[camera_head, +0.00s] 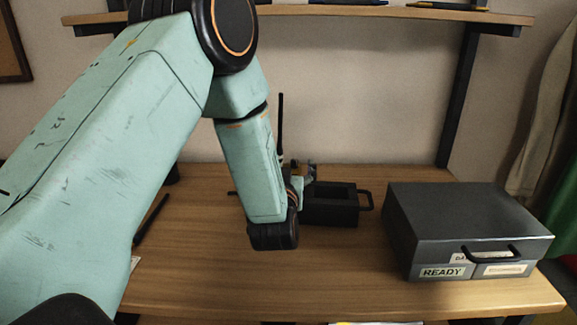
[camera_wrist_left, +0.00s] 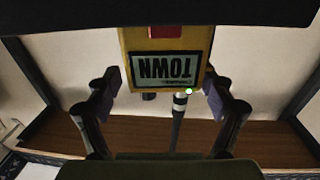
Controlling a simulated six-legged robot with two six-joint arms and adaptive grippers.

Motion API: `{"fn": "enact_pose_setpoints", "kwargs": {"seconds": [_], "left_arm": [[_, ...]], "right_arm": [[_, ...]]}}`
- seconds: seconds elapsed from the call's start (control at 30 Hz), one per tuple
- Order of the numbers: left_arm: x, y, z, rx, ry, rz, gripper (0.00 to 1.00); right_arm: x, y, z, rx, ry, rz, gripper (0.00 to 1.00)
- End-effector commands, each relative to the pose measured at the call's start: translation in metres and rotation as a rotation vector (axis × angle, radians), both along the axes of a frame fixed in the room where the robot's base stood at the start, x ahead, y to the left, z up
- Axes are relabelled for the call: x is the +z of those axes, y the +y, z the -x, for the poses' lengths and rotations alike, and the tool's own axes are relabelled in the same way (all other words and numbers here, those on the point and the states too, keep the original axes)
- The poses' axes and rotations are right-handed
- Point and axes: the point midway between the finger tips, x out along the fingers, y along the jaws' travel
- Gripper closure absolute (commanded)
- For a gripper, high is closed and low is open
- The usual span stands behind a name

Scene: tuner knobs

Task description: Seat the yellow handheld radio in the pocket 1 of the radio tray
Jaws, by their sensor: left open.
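The yellow handheld radio (camera_wrist_left: 168,42) fills the top middle of the left wrist view, upside down, with a screen reading TOWN and its black antenna pointing down. My left gripper (camera_wrist_left: 161,84) is open, with one finger on each side of the radio's antenna end; I cannot tell whether either pad touches it. In the head view my left gripper (camera_head: 309,172) is mostly hidden by its wrist. The radio's body is hidden there; a thin black antenna rises behind my forearm. The black radio tray (camera_head: 340,215) sits just right of my wrist, its left part covered, and I cannot tell which pocket is which.
A dark grey box (camera_head: 450,225) with a handle and a READY label stands on the right of the wooden table (camera_head: 330,270). A black pen-like object (camera_head: 151,219) lies at the left. A shelf (camera_head: 330,11) runs above the back. The table front is mostly clear.

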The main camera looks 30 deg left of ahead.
Motion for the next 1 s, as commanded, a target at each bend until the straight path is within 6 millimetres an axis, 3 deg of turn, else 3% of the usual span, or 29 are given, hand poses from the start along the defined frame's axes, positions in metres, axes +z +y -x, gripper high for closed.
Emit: {"fn": "enact_pose_setpoints", "kwargs": {"seconds": [0.27,0.77,1.0], "left_arm": [[0.005,-0.001,0.001,0.000,0.000,0.000,0.18],[0.004,-0.043,0.084,-0.004,0.003,-0.005,0.18],[0.004,-0.053,0.102,-0.002,0.002,-0.001,0.18]], "right_arm": [[0.004,0.000,0.000,0.000,0.000,0.000,0.36],[0.005,0.000,0.000,0.000,0.000,0.000,0.36],[0.005,0.000,0.000,0.000,0.000,0.000,0.36]]}}
